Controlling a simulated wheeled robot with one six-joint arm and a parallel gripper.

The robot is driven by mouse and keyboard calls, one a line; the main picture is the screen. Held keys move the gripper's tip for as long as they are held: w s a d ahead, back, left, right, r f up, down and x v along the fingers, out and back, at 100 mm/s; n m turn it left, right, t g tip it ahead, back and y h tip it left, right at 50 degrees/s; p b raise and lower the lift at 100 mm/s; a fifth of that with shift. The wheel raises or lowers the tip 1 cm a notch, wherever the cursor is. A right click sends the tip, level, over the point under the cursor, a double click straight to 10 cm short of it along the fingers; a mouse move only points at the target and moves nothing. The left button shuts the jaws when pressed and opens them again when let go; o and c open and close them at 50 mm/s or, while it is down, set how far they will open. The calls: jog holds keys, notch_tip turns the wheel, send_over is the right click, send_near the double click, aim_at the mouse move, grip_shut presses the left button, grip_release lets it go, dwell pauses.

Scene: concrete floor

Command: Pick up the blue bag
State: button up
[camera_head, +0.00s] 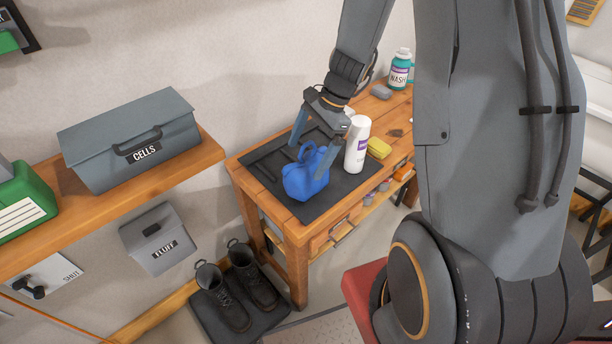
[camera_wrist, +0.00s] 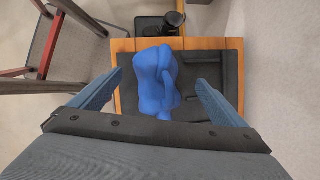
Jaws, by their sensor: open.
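The blue bag (camera_head: 306,178) stands on a dark mat (camera_head: 263,172) on the wooden table (camera_head: 249,191), with its loop handle at the top. My gripper (camera_head: 309,158) is open above the bag in the head view, its blue-grey fingers spread on either side of the handle area. In the wrist view the bag (camera_wrist: 157,82) lies between the two fingers of my gripper (camera_wrist: 158,88), with gaps on both sides. The fingers do not appear to touch it. Part of the bag's top is behind a finger in the head view.
A white bottle (camera_head: 357,145) stands right beside the bag, close to my gripper. A yellow sponge (camera_head: 378,148) and a green-labelled bottle (camera_head: 399,70) are further right. Boots (camera_head: 236,285) stand on the floor left of the table. A shelf holds a grey CELLS box (camera_head: 130,140).

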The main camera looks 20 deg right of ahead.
aim_at(301, 166)
jog(key=p+x, duration=0.1)
jog(key=x, duration=0.1)
jog(key=s+x, duration=0.1)
jog(key=x, duration=0.2)
jog(key=shift+s+a+f+p, duration=0.1)
jog(key=shift+a+f+p, duration=0.1)
jog(key=shift+a+p, duration=0.2)
jog(key=shift+a+f, duration=0.1)
jog(key=shift+f, duration=0.4)
jog(key=shift+c, duration=0.5)
jog(key=c, duration=1.3)
jog(key=shift+r, duration=0.3)
jog(key=c, duration=0.3)
jog(key=shift+r+b, duration=0.75)
jog(key=shift+r, duration=4)
jog(key=shift+c, duration=0.2)
